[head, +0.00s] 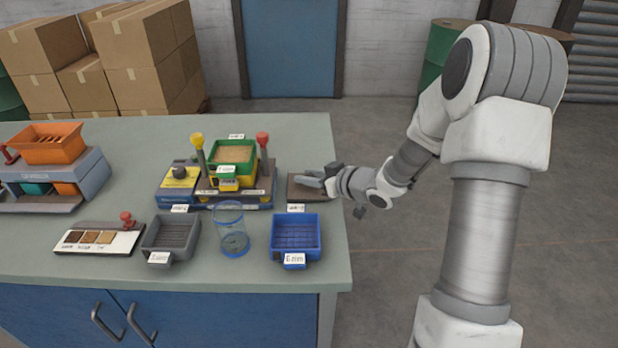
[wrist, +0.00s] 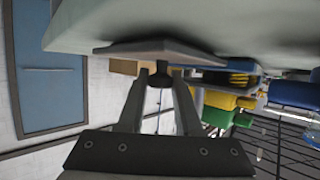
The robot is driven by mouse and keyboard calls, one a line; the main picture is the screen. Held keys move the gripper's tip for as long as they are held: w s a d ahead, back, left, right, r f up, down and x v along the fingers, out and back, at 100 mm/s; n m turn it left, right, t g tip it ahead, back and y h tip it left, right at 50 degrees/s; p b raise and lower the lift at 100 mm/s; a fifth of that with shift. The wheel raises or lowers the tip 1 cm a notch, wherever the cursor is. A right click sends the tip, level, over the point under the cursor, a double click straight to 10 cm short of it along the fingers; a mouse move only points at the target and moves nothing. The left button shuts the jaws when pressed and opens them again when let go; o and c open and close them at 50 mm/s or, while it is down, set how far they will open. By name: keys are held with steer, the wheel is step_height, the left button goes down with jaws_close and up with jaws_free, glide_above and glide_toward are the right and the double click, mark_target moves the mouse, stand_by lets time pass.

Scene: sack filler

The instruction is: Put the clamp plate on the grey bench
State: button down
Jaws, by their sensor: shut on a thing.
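The clamp plate is a flat, grey-brown plate (head: 303,194) at the right side of the grey bench (head: 110,255). In the wrist view the plate (wrist: 135,47) lies against or just off the pale bench surface (wrist: 230,22), and a dark knob (wrist: 161,80) stands out from it. My gripper (head: 318,181) reaches in from the right over the bench edge. In the wrist view its two fingers (wrist: 160,92) are shut on the knob. I cannot tell whether the plate touches the bench; the arm partly hides it in the head view.
A sieve stack (head: 233,155) on a blue-grey base stands just left of the plate. A blue tray (head: 296,236), a clear beaker (head: 231,232) and a grey tray (head: 171,236) stand in front. An orange-topped machine (head: 55,165) is at far left. The back right bench is clear.

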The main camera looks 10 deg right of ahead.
steer(key=shift+f, duration=0.2)
steer(key=c, duration=0.6)
jaws_free()
steer(key=shift+r, duration=0.2)
steer(key=shift+s+d+r, duration=0.2)
steer(key=shift+s, duration=0.05)
steer(key=p+v, duration=0.2)
steer(key=v, duration=0.9)
steer(key=shift+s+p, duration=0.15)
steer(key=shift+p, duration=0.15)
